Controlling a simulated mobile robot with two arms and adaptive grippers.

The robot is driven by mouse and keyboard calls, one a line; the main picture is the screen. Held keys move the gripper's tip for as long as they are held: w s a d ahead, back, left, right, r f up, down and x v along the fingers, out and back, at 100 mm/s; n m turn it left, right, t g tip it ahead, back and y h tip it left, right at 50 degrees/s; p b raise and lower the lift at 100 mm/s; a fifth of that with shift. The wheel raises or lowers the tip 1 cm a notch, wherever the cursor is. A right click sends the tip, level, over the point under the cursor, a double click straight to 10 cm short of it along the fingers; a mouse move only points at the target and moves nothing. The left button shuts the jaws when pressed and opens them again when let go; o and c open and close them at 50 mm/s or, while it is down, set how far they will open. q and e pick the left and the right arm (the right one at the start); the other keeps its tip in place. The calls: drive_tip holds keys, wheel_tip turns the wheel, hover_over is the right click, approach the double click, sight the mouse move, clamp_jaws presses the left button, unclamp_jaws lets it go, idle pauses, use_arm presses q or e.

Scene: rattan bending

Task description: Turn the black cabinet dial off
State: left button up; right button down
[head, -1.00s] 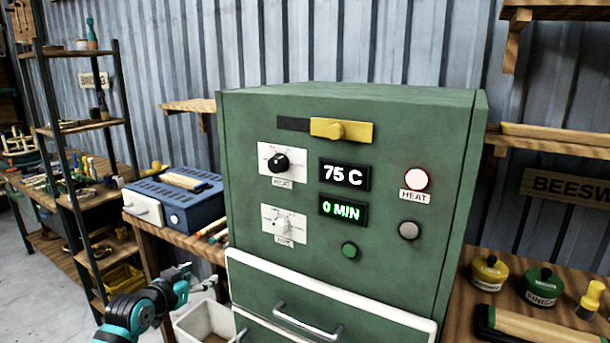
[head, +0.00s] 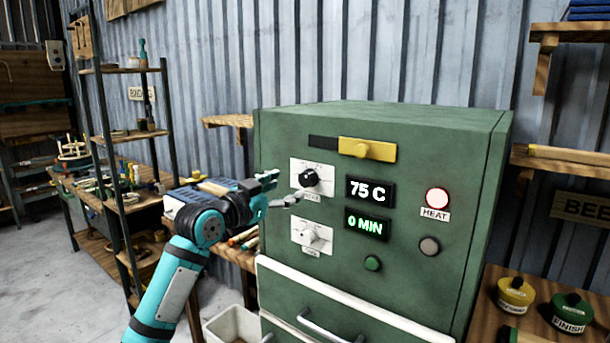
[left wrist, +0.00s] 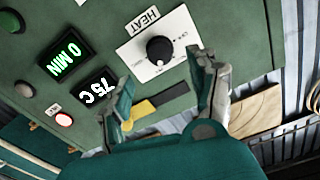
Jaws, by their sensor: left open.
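The black dial (head: 309,177) sits on a white plate at the upper left of the green cabinet's (head: 410,280) front. It also shows in the left wrist view (left wrist: 159,49), on a plate marked HEAT. My left gripper (head: 284,189) is open and empty, just left of and in front of the dial. In the left wrist view its two fingers (left wrist: 166,82) are spread, with the dial beyond and between them. No contact with the dial shows. The displays read 75 C (head: 370,191) and 0 MIN (head: 366,224). The HEAT lamp (head: 437,198) glows. My right gripper is out of view.
A white dial (head: 311,235) is below the black one. A blue toolbox (head: 190,198) stands on the bench behind my left arm. A shelf rack (head: 122,140) is at left.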

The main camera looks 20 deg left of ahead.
sight(304, 180)
use_arm(q)
drive_tip(key=p+x, duration=0.1)
drive_tip(key=x, duration=0.5)
drive_tip(key=shift+w, duration=0.3)
drive_tip(key=shift+w+d+p, duration=0.2)
drive_tip(key=shift+w+p, duration=0.1)
drive_tip(key=shift+w, duration=0.45)
drive_tip(key=c, duration=1.1)
drive_tip(key=shift+c, duration=0.2)
